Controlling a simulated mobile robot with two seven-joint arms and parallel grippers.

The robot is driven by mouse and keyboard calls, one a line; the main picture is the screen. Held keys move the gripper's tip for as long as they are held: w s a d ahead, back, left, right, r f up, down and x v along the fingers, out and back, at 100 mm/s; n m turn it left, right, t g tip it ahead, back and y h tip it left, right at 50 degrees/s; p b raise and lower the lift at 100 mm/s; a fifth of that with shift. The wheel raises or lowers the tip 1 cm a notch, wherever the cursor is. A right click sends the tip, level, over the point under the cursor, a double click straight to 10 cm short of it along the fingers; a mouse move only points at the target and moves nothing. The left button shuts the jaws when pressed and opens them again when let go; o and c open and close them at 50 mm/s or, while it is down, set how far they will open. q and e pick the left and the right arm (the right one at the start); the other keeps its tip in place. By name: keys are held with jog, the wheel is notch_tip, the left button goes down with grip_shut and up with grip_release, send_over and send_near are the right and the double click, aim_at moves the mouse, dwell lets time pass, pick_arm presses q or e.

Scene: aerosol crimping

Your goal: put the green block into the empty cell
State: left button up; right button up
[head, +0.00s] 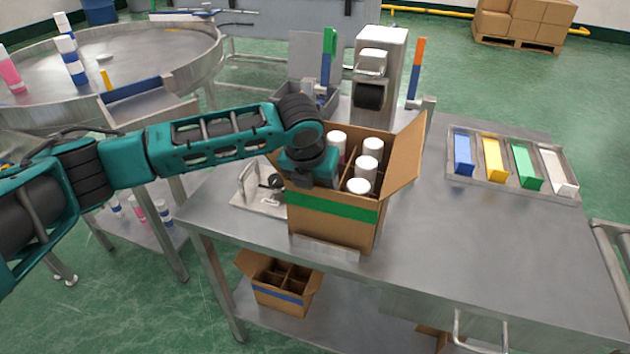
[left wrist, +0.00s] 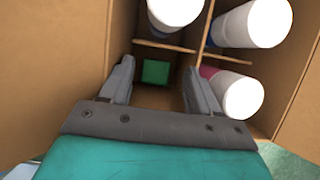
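The open carton (head: 330,225) with a green stripe stands on the steel table. Several white-capped cans (head: 366,168) stand in its cells, and they also show in the left wrist view (left wrist: 240,94). My left gripper (head: 306,178) reaches down into the carton's left side; its fingers are hidden there in the head view. In the left wrist view my left gripper (left wrist: 160,70) is open, its fingers apart. A green block (left wrist: 155,71) lies deep in the cell beyond and between the fingertips, apparently untouched. My right gripper is not in view.
A tray (head: 512,183) at the right holds blue, yellow, green (head: 526,166) and white pieces. The carton's raised right flap (head: 405,150) and its dividers (left wrist: 165,46) stand close to the gripper. A press-like machine (head: 378,75) stands behind. The table's right front is clear.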

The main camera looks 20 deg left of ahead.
pick_arm(q)
jog(key=shift+o, duration=1.3)
jog(key=shift+a+r, duration=0.1)
jog(key=shift+a, duration=0.05)
jog(key=p+v, duration=0.1)
jog(key=v, duration=1.1)
jog(key=shift+s+d+r+p, duration=0.15)
jog(key=shift+d+r+p, duration=0.1)
jog(key=shift+r+p, duration=0.15)
jog(key=shift+d+f, duration=0.1)
